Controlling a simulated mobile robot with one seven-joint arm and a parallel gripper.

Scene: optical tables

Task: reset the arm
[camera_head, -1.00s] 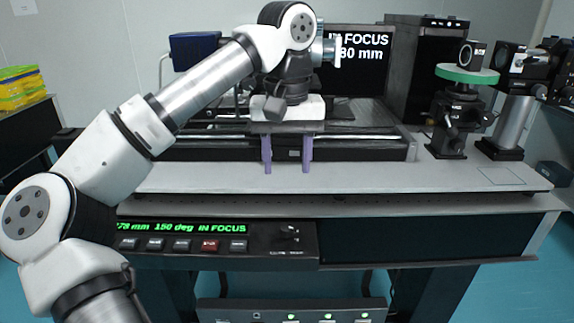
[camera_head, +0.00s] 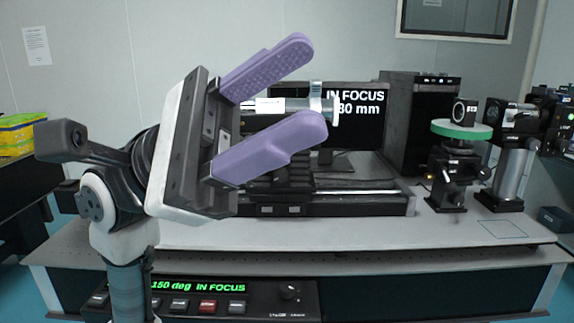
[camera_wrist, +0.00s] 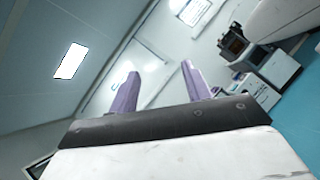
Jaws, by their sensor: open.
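My gripper (camera_head: 311,92) is raised at the left-centre of the head view, in front of the optical table. Its two purple fingers are spread apart and point up and to the right, with nothing held between them. A silver cylindrical part on the table shows behind the gap between the fingers. In the wrist view the gripper (camera_wrist: 160,76) is also open and empty, facing the wall, ceiling light and a distant cabinet. My arm folds up from the lower left, and it hides the left part of the table.
The optical table (camera_head: 400,236) carries a monitor (camera_head: 358,120) reading IN FOCUS, a black cabinet (camera_head: 418,135), and a green disc on a post mount (camera_head: 462,130) at right. A control box with a green display (camera_head: 205,287) sits at the front. The table's front right is clear.

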